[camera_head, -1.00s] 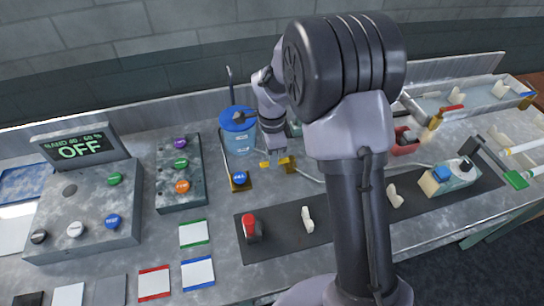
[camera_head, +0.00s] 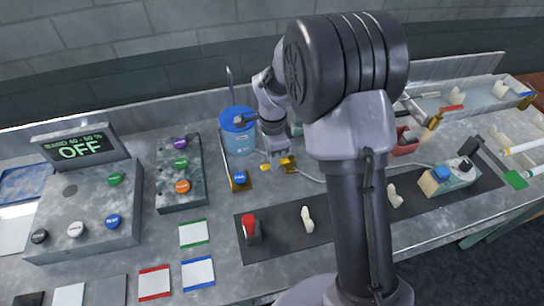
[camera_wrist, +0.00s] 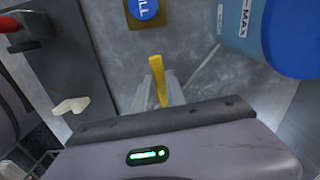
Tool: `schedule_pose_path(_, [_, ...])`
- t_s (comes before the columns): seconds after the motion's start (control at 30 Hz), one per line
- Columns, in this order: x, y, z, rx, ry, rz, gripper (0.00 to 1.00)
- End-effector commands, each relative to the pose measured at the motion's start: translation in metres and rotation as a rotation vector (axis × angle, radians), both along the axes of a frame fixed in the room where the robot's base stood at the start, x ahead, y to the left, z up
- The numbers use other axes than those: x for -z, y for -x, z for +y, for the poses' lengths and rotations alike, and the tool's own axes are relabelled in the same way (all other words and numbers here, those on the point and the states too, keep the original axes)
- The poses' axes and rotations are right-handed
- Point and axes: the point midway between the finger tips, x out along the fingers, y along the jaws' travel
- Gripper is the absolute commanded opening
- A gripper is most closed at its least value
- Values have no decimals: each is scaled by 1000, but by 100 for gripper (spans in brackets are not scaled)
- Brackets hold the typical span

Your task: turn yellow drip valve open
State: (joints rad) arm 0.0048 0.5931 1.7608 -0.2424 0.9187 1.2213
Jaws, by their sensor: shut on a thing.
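The yellow drip valve's lever (camera_wrist: 157,78) stands between my gripper's fingers (camera_wrist: 165,90) in the wrist view, and the fingers are closed on it. In the head view my gripper (camera_head: 278,160) is low over the bench, just in front of the blue tank (camera_head: 239,142). Small yellow parts (camera_head: 266,167) show beside its fingertips there. The valve's body is mostly hidden by my gripper, so I cannot tell how far it is turned.
The blue tank (camera_wrist: 290,35) with a MAX mark is close on the right in the wrist view. A blue FILL button (camera_wrist: 145,8) is beyond the lever. A dark mat (camera_head: 280,232) with a red-topped part (camera_head: 249,228) lies in front. A display (camera_head: 80,149) reads OFF.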

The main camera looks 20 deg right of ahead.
Motion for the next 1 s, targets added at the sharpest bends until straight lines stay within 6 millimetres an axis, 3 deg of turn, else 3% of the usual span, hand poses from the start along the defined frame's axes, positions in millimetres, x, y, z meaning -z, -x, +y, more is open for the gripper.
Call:
schedule_pose_path(0.47, [-2, 24, -8, -421, 1, -1, 0])
schedule_pose_path(1.0, [-2, 45, -30, -932, 0, -1, 0])
